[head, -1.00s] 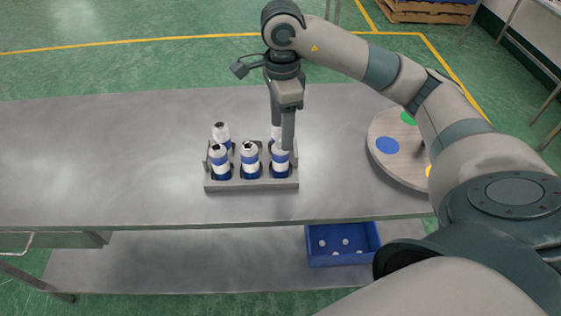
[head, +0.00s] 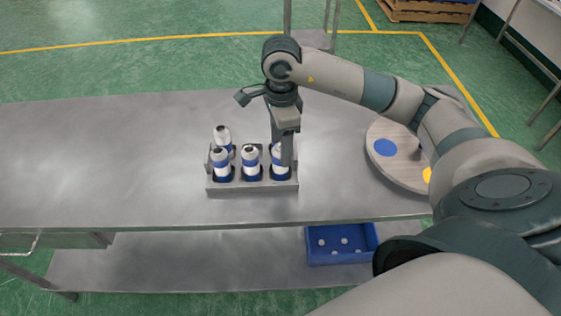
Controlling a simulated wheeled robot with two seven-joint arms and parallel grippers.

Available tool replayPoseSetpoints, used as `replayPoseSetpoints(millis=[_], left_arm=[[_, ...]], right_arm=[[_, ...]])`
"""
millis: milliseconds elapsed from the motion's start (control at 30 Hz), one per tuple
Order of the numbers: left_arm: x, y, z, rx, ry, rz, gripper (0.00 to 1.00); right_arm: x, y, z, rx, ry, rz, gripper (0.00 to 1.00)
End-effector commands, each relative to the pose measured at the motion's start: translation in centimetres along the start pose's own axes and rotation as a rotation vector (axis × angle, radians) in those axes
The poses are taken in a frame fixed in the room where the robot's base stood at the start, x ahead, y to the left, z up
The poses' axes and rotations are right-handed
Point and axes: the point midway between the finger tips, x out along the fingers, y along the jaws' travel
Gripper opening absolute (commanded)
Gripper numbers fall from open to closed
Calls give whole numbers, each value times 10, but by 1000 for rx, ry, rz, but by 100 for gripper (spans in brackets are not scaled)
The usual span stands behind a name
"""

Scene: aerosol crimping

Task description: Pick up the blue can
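Several blue-and-white cans stand upright in a grey rack (head: 252,187) on the metal table. The front row shows a left can (head: 220,164), a middle can (head: 250,163) and a right can (head: 278,162). A back-left can (head: 222,136) stands behind them. My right gripper (head: 285,161) points straight down at the right end of the rack. One of its fingers overlaps the front-right can and hides part of it. The back-right part of the rack is hidden behind the gripper. The gap between the fingers is not clear. My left gripper is out of view.
A round wooden board with a blue disc (head: 385,147) and a yellow disc (head: 428,175) lies to the right, partly behind my arm. A blue bin (head: 340,258) with small white pieces sits on the lower shelf. The table's left side is clear.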

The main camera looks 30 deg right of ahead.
Motion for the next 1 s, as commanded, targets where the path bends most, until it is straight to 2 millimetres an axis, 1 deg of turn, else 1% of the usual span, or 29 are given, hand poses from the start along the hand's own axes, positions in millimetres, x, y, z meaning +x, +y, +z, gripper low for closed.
replayPoseSetpoints(millis=[33,100,200,333,800,833,867,900,967,1000], left_arm=[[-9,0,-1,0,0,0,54],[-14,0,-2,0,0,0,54],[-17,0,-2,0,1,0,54],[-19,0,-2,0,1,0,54],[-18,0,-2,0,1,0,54],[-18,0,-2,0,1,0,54],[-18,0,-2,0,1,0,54],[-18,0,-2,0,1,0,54],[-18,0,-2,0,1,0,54],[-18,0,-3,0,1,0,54]], right_arm=[[2,1,1,1,0,5,56],[10,1,1,0,1,4,56],[22,0,1,1,0,3,56],[31,0,1,0,0,1,56],[33,0,1,0,0,0,56],[33,0,1,0,0,-1,54],[33,0,1,0,0,-1,47],[32,0,1,0,0,-1,37],[32,0,1,0,0,-1,23],[32,0,1,0,0,-1,13]])
